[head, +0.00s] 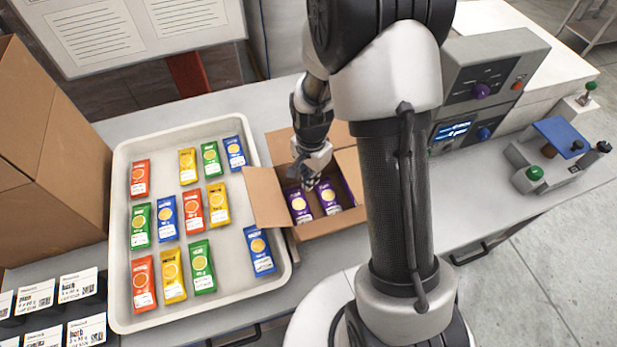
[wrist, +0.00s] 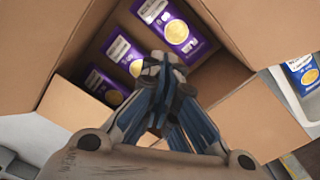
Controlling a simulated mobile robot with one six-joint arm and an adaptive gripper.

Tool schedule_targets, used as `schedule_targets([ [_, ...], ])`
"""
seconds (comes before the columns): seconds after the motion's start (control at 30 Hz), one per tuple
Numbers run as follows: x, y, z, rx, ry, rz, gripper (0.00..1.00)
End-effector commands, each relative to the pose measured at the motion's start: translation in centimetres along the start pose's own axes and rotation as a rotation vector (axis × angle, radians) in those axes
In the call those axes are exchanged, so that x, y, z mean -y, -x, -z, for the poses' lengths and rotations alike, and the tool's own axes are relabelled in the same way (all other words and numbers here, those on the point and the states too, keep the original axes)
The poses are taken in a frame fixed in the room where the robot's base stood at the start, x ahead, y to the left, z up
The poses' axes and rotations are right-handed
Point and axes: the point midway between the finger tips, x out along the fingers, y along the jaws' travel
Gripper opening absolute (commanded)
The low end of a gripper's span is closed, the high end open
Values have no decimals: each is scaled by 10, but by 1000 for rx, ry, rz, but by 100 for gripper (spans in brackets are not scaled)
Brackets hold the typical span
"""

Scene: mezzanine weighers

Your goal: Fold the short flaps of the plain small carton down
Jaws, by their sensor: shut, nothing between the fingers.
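The plain small carton (head: 328,228) stands open on the counter, right of the white tray. Purple packets (head: 300,206) lie inside it; the wrist view shows three purple packets (wrist: 175,28) in it. The left flap (head: 264,196) sticks outward toward the tray. A back flap (head: 283,144) also stands open. The right side of the carton is hidden behind my arm. My gripper (head: 312,180) is shut and empty, over the carton's opening near its left side. In the wrist view the closed fingers (wrist: 165,68) point at the packets, and a flap (wrist: 262,122) spreads out at the lower right.
The white tray (head: 122,240) holds several coloured packets. A large brown carton (head: 60,160) stands at the far left above black holders with labels (head: 78,285). A control box (head: 487,75) and a blue-topped device (head: 560,135) stand at the right.

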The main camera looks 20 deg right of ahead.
Motion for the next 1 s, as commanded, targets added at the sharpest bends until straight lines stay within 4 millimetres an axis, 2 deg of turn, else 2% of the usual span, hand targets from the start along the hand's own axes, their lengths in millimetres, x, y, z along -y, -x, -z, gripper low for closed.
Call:
schedule_targets([
  [0.27,0,0,0,0,0,0,0],
  [1.0,0,-23,0,0,0,0,0],
])
